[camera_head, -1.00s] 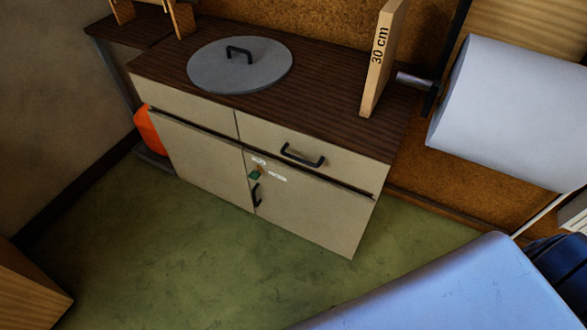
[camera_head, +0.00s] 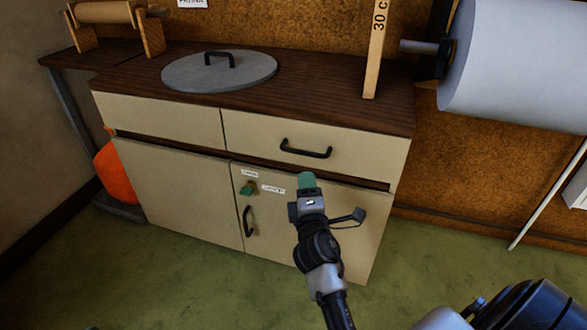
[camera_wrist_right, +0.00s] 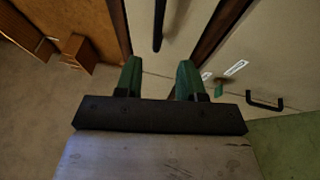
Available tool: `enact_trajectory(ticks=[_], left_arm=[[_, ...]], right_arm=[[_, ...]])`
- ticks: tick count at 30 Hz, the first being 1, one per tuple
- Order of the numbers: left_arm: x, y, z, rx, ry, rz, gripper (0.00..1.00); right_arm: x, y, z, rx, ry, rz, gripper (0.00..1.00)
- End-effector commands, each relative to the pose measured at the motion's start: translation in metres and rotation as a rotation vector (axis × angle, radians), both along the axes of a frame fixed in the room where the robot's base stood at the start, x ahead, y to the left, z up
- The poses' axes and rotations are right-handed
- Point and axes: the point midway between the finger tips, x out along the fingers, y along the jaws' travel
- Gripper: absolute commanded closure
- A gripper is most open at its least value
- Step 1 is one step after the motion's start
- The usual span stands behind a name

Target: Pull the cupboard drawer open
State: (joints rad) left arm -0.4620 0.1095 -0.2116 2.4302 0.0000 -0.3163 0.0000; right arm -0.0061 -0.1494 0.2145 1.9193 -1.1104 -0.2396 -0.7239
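The cream cupboard (camera_head: 180,185) has a dark wood top. Its drawer (camera_head: 365,150), at the upper right of the front, looks flush and shut. The drawer's black bar handle (camera_head: 306,150) is in full view; in the right wrist view the handle (camera_wrist_right: 159,25) stands ahead of the fingertips, in line with the gap between them. My right gripper (camera_head: 307,182) is just below the handle in the head view. In the right wrist view the right gripper (camera_wrist_right: 160,76) has its green fingers apart with nothing between them. My left gripper is not in view.
Below the drawer is a door with a black handle (camera_head: 248,221), a small green-headed key (camera_head: 248,188) and labels. A grey lid (camera_head: 218,70) and an upright 30 cm board (camera_head: 373,50) are on top. A large white roll (camera_head: 515,65) hangs at right. The green floor (camera_head: 200,270) is clear.

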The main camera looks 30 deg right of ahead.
Motion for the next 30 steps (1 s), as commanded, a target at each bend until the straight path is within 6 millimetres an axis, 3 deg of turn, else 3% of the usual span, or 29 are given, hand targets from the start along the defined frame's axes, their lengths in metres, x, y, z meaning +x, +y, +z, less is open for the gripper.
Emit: enact_trajectory(ticks=[5,18,30], left_arm=[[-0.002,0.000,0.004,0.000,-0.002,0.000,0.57],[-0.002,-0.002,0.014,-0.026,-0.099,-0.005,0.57],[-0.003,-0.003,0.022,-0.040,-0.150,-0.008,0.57]], right_arm=[[0.013,-0.008,0.008,-0.014,-0.007,-0.007,0.61],[0.081,-0.042,0.019,-0.009,-0.006,-0.005,0.61],[0.094,-0.049,0.022,-0.007,-0.006,-0.005,0.61]])
